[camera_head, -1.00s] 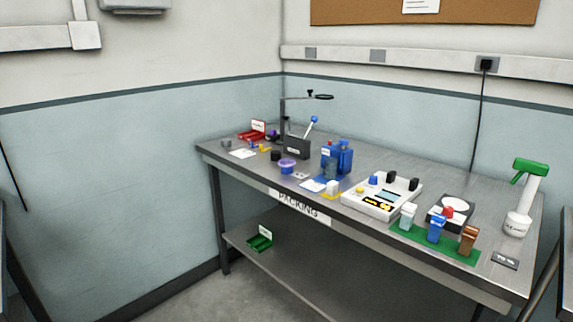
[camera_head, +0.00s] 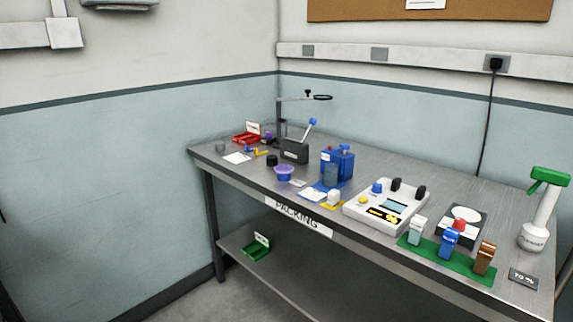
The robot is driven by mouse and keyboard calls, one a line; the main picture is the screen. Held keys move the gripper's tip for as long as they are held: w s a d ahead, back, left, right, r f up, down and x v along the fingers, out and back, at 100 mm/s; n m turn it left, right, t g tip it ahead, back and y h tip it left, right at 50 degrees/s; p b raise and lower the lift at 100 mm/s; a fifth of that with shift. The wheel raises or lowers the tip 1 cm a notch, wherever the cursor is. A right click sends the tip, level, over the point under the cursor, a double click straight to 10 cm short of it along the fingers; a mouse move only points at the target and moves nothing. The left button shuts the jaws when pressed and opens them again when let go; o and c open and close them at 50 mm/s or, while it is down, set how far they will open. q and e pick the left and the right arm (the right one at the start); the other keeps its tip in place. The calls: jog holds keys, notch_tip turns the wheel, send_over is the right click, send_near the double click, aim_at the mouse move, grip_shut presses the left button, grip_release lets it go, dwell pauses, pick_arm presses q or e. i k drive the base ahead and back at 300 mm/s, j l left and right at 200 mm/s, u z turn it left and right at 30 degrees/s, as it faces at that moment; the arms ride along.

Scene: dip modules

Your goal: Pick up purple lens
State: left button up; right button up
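A small purple item (camera_head: 284,168), which looks like the purple lens, lies in or on a blue round dish (camera_head: 284,177) near the front edge of the metal table, left of its middle. Another small dark purple thing (camera_head: 267,136) shows at the back left beside the red box; it is too small to make out. Neither of my grippers is in view.
The table (camera_head: 350,165) also holds a red box (camera_head: 246,138), a dark holder (camera_head: 294,150), blue bottles (camera_head: 338,160), a white device (camera_head: 386,207), a green tray (camera_head: 447,257) and a spray bottle (camera_head: 541,210). A green box (camera_head: 257,247) sits on the lower shelf.

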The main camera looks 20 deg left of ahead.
aim_at(284, 170)
jog(key=i+j+z, duration=0.1)
jog(key=i+j, duration=0.25)
jog(key=i+j+z, duration=0.15)
jog(key=i+j, duration=0.15)
jog(key=j, duration=0.15)
jog(key=i+j+z, duration=0.1)
jog(key=j, duration=0.35)
jog(key=i+j+z, duration=0.1)
jog(key=j, duration=0.35)
jog(key=i+j+z, duration=0.1)
jog(key=j, duration=0.35)
jog(key=i+j+z, duration=0.1)
jog(key=j, duration=0.35)
